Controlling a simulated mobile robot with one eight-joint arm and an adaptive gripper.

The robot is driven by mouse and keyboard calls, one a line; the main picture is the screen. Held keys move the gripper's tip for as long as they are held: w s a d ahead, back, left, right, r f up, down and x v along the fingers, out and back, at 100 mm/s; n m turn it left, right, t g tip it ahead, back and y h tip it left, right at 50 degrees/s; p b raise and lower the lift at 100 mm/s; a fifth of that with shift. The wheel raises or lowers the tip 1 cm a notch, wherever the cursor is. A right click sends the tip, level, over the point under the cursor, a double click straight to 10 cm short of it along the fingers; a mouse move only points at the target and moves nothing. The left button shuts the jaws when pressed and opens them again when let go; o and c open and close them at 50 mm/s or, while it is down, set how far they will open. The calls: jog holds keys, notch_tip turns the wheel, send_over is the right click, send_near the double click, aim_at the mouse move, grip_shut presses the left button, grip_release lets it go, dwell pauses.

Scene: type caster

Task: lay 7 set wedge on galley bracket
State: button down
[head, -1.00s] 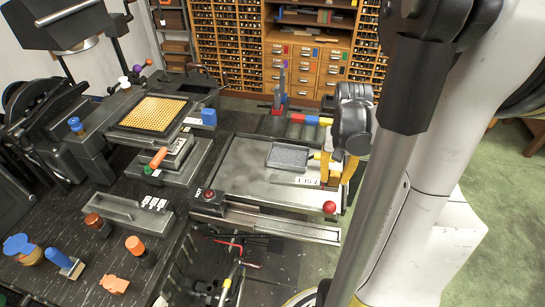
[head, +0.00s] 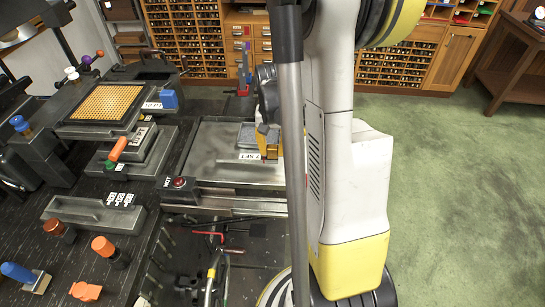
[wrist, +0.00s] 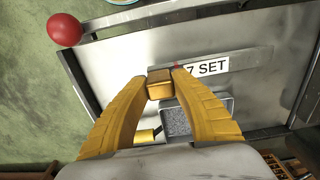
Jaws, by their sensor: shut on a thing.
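The 7 set wedge (wrist: 240,61) shows in the wrist view as a grey bar with a white "7 SET" label, with a golden block (wrist: 159,86) at its left end. My gripper (wrist: 163,76) has its yellow fingers shut on that block. In the head view the "7 SET" label (head: 249,156) shows over the grey galley plate (head: 212,146), left of my arm. I cannot tell whether the bar touches the plate. I cannot pick out the galley bracket with certainty.
A small grey tray of grainy material (wrist: 182,122) lies close to my fingers. A red ball knob (wrist: 64,29) stands beyond the plate's edge. A red button marked HOT (head: 180,182) is at the plate's front left. Green floor (head: 450,160) is open at right.

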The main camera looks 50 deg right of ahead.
notch_tip(320, 180, down, 3)
jog(key=shift+r+b, duration=0.2)
jog(key=shift+b, duration=0.2)
jog(key=shift+r, duration=0.15)
jog(key=c, duration=1.2)
grip_release()
notch_tip(320, 180, up, 12)
jog(key=p, duration=0.4)
jog(key=shift+w+a+r, duration=0.1)
jog(key=shift+a, duration=0.05)
jog(key=s+a+r+n+t, duration=0.2)
jog(key=a+r+n, duration=0.1)
jog(key=a, duration=0.5)
jog(key=s+a+r+n+t, duration=0.1)
jog(key=a+r+n+t, duration=0.2)
jog(key=a, duration=0.5)
jog(key=s+a+r+n+t, duration=0.2)
jog(key=a+r+n, duration=0.1)
jog(key=a, duration=0.6)
jog(key=shift+s+a+r+n, duration=0.1)
jog(key=shift+s+r+n, duration=0.3)
jog(key=shift+n, duration=0.1)
